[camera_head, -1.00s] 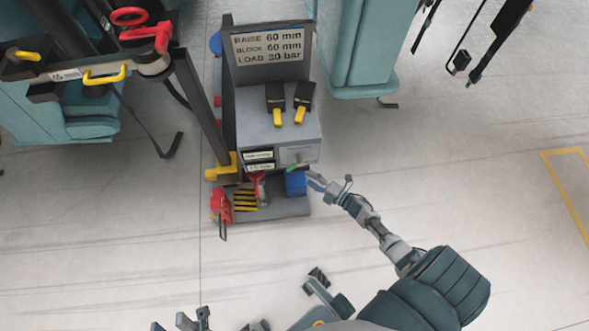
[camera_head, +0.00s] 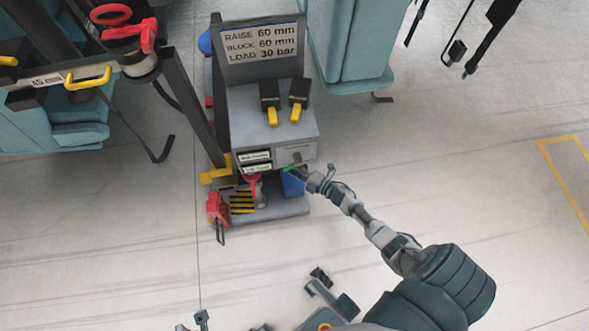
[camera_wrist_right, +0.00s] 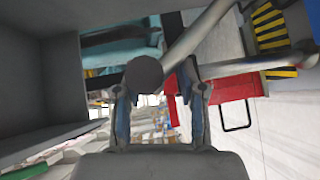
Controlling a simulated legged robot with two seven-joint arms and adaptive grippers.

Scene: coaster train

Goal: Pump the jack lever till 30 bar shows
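The jack stand is a grey cabinet (camera_head: 270,129) with a low base (camera_head: 288,207). Its sign (camera_head: 262,45) reads RAISE 60 mm, BLOCK 60 mm, LOAD 30 bar. My right gripper (camera_head: 299,172) is at the cabinet's lower right front, beside a small green part. In the right wrist view, the open fingers of my right gripper (camera_wrist_right: 160,98) stand on either side of a dark round end (camera_wrist_right: 144,75), probably of the lever. I cannot tell whether they touch it. No pressure reading is legible. Grey parts at the bottom edge may be my left gripper (camera_head: 198,321).
Two black boxes with yellow handles (camera_head: 284,102) sit on the cabinet. A blue box (camera_head: 293,183), a red part (camera_head: 217,208) and a striped plate (camera_head: 242,201) are low at the stand. Teal train parts (camera_head: 350,45) flank it.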

